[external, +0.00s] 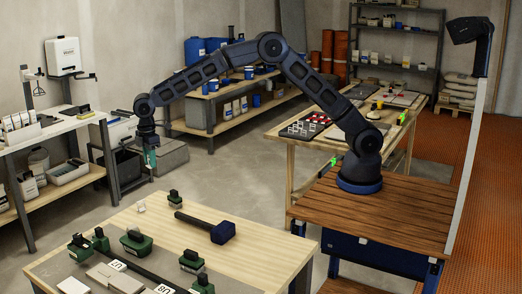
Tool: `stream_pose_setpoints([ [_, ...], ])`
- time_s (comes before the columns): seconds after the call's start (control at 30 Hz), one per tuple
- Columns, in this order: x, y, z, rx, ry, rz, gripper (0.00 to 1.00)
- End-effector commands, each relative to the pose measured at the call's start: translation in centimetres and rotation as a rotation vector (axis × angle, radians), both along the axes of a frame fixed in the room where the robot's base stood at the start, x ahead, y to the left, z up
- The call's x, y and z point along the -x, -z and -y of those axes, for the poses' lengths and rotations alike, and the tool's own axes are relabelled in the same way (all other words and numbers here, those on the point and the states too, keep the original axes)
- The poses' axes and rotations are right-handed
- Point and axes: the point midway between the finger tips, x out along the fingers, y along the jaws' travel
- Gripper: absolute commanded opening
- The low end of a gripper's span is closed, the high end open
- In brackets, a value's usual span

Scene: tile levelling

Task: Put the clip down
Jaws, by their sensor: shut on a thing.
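My gripper (150,150) hangs at the end of the long dark arm, at the left of the external view, above the gap behind the light wooden table. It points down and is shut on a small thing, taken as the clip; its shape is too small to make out. A teal patch shows at the fingers. A small pale clip-like piece (141,207) stands on the near wooden table (270,243), below and apart from the gripper. Several red and white pieces (318,119) lie on a dark tray on the farther bench.
A dark mallet (222,232) lies on the near table. A workbench (60,128) with boxes is at the left. The table's right part is clear.

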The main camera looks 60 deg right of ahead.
Motion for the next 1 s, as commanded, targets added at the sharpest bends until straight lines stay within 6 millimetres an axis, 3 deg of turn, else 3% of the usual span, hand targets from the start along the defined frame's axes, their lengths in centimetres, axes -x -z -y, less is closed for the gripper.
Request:
stream_pose_setpoints([
  [0.03, -1.6, 0.0, 2.0, 0.0, 0.025, 0.0, 0.13],
  [0.2, -6.0, 0.1, 8.1, 0.0, 0.095, 0.0, 0.13],
  [0.5, -12.2, 0.1, 19.7, 0.0, 0.219, 0.0, 0.13],
  [0.7, -15.4, 0.2, 27.9, 0.0, 0.303, 0.0, 0.13],
  [1.0, -18.5, 0.3, 40.7, 0.0, 0.427, 0.0, 0.13],
])
